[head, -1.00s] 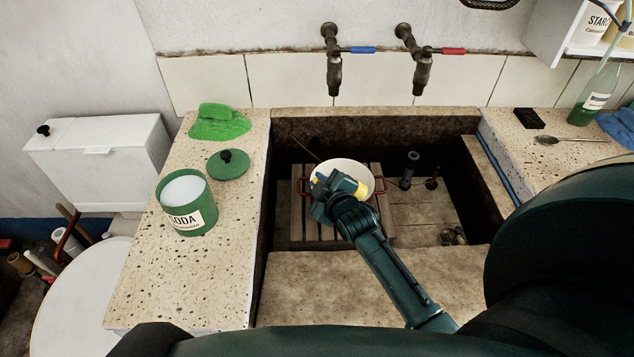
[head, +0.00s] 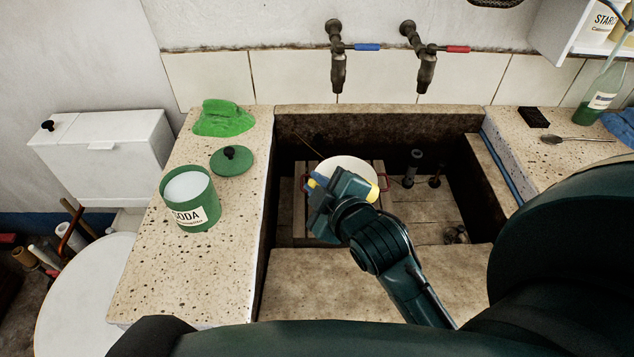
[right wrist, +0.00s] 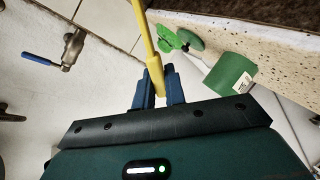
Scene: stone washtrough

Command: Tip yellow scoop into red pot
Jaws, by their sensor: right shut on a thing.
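The red pot (head: 345,166) stands on a slatted wooden rack in the stone trough. Its pale inside and red side handles show in the head view, and my right gripper hides its near part. My right gripper (head: 317,188) is over the pot's near left side, shut on the yellow scoop (right wrist: 152,55). In the right wrist view the scoop's yellow handle runs up from between the blue fingers (right wrist: 160,88) and leaves the frame. Its bowl cannot be made out there. In the head view only small yellow patches show beside the gripper. My left gripper is not in view.
On the left ledge stand an open green soda tin (head: 190,205), its green lid (head: 231,160) and a green cloth-like item (head: 222,118). Two taps (head: 338,70) hang above the trough. A spoon (head: 575,139) and dark block (head: 533,117) lie on the right ledge.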

